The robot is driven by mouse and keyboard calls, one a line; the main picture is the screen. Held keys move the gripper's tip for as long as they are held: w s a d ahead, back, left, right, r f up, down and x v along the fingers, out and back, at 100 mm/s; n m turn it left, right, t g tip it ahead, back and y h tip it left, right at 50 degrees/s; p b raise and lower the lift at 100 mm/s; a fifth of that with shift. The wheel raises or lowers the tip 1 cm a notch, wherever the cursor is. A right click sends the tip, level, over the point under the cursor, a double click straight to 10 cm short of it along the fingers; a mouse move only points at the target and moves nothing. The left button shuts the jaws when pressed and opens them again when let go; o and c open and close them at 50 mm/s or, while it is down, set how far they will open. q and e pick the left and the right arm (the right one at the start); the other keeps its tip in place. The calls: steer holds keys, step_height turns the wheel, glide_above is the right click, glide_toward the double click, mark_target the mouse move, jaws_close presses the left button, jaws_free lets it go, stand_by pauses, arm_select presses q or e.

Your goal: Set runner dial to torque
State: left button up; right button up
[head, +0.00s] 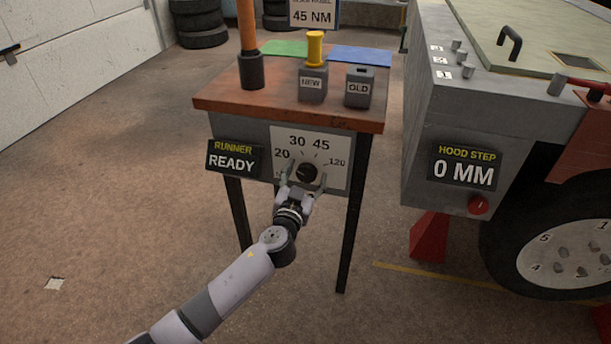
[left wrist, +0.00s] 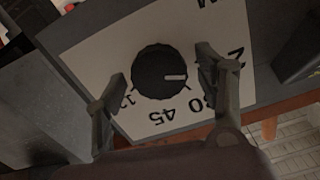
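The runner dial (head: 307,173) is a round black knob on a white scale plate (head: 338,178) marked 20, 30, 45 and 120, on the bench front. It also shows in the left wrist view (left wrist: 160,72), with its white pointer line towards the right finger, on the side of the 20 marking. My left gripper (head: 302,187) is at the dial. In the left wrist view its two fingers (left wrist: 164,80) stand apart, one on each side of the knob; firm contact is not clear. A sign (head: 312,15) above reads 45 NM. My right gripper is not in view.
A display (head: 234,158) left of the plate reads RUNNER READY. On the bench top (head: 225,95) stand an orange post (head: 247,30) and grey NEW (head: 313,84) and OLD (head: 359,88) holders. A grey vehicle body with a HOOD STEP 0 MM display (head: 464,167) is at right.

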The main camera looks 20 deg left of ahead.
arm_select(q)
steer(key=c, duration=1.1)
steer(key=shift+c, duration=0.2)
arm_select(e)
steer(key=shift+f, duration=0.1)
